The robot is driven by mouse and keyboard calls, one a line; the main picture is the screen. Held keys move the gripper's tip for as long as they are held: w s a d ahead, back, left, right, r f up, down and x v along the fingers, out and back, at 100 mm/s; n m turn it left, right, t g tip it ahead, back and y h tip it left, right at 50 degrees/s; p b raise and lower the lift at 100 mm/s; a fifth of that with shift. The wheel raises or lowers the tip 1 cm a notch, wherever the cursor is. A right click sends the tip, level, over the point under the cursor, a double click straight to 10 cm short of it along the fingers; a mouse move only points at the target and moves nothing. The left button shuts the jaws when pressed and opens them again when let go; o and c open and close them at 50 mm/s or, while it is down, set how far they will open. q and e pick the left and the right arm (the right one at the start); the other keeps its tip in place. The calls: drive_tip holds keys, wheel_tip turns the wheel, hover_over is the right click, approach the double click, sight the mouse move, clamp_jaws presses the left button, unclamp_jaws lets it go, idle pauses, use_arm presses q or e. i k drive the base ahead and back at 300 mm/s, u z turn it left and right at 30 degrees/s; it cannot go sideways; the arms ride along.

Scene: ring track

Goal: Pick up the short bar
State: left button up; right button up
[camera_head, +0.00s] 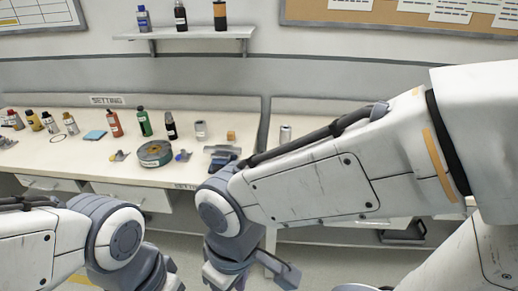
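A small, pale grey flat piece (222,149) lies on the long bench, just behind my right forearm's elbow end. It may be the short bar, but it is too small and partly crowded to tell. My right gripper (250,277) hangs at the bottom middle, in front of the bench and below its top. Its fingers are spread apart and nothing shows between them. My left arm comes in at the lower left; its gripper is below the picture edge.
The bench (60,158) holds several bottles at the left, a round green-grey disc (155,153), a grey can (201,130) and a small orange block (231,135). A wall shelf (185,33) carries 3 bottles. Drawers (132,195) sit under the bench front.

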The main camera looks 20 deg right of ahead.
sight(206, 150)
drive_tip(key=z, duration=0.35)
drive_tip(key=i, duration=1.25)
drive_tip(key=u, duration=0.1)
